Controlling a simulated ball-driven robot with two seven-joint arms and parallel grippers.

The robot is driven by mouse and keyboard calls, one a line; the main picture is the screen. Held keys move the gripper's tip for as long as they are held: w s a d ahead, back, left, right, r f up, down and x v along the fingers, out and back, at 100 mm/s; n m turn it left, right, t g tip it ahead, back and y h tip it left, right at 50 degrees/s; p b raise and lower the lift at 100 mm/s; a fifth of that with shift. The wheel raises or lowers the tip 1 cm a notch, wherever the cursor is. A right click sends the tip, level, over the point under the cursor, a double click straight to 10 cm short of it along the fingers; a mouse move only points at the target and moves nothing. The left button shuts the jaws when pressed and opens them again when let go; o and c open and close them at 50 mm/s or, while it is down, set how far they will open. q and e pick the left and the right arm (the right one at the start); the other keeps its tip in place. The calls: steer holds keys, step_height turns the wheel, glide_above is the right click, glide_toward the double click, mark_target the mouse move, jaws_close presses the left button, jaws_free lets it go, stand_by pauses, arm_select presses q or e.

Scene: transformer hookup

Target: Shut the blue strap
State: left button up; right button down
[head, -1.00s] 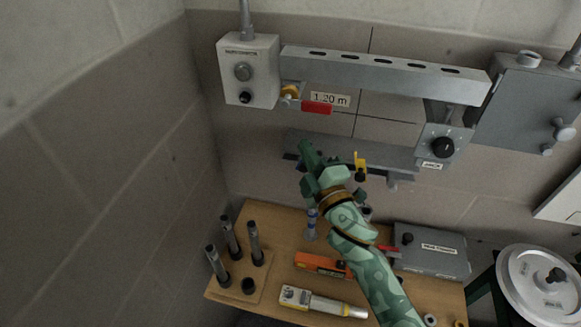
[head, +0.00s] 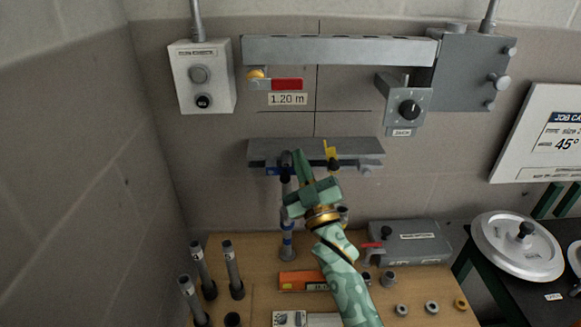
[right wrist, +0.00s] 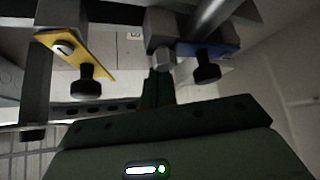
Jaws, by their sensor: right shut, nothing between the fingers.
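The blue strap (head: 272,171) is at the left part of the grey wall rail (head: 355,148), partly hidden by my right gripper (head: 298,156). In the right wrist view the blue strap (right wrist: 220,48) lies roughly level under the rail, with a black knob (right wrist: 206,70) below it. I cannot tell whether it is fully shut. My right gripper is shut and empty, its fingertips just right of the blue strap; they also show in the right wrist view (right wrist: 158,85). I cannot tell whether they touch it. My left gripper is not in view.
A yellow strap (head: 331,152) with a black knob stands to the right on the rail. A grey upright tube with blue bands (head: 287,240) is below the blue strap.

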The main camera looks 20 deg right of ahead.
steer(key=shift+s+d+f, duration=0.1)
steer(key=shift+d+f, duration=0.1)
steer(key=shift+f, duration=0.15)
steer(key=shift+f, duration=0.1)
stand_by(0.5)
